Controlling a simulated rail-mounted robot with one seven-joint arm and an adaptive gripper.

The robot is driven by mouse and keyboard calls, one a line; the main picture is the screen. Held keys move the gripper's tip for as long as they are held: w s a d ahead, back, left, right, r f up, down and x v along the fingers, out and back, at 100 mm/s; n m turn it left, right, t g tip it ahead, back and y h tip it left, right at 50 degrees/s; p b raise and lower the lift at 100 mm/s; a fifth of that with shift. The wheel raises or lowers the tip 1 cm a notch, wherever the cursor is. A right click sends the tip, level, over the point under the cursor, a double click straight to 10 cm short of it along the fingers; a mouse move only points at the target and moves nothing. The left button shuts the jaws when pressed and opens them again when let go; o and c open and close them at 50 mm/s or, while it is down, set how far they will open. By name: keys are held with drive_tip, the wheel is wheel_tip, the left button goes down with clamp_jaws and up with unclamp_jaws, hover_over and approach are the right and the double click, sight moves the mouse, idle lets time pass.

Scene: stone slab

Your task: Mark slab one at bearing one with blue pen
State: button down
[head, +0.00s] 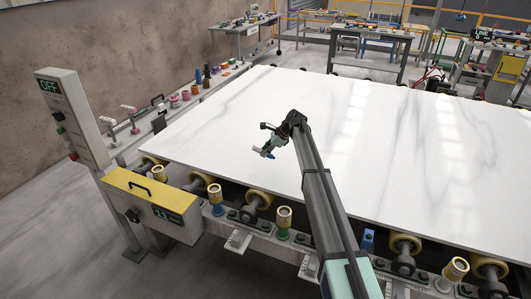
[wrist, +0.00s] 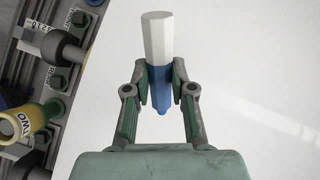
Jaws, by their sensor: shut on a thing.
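The white, grey-veined slab (head: 210,130) lies flat on the roller line. My gripper (head: 268,149) is over the slab's left part, near its front edge. It is shut on the blue pen (wrist: 158,85), a six-sided pen with a long white part and a blue part between the fingers; a blue end points back towards the palm. In the wrist view the slab (wrist: 260,60) fills the right side. A yellow cylinder (wrist: 18,124) marked "TWO" stands beside the slab edge. I cannot read which bearing is one.
Rollers and yellow-topped posts (head: 284,216) line the slab's front edge. A yellow box (head: 150,205) and a grey control post reading "OFF" (head: 72,118) stand at the left. Coloured pots (head: 185,95) line the wall-side ledge. The slab's top is otherwise clear.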

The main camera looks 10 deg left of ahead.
drive_tip(key=shift+a+f+b, duration=0.15)
drive_tip(key=shift+f+b, duration=1.15)
drive_tip(key=shift+f, duration=1.35)
drive_tip(key=shift+f, duration=0.55)
drive_tip(key=shift+s+a+p, duration=0.15)
drive_tip(key=shift+a+p, duration=0.35)
drive_tip(key=shift+a, duration=0.1)
drive_tip(key=shift+s+a+p, duration=0.15)
drive_tip(key=shift+a+p, duration=0.35)
drive_tip(key=shift+a, duration=0.05)
idle(3.7)
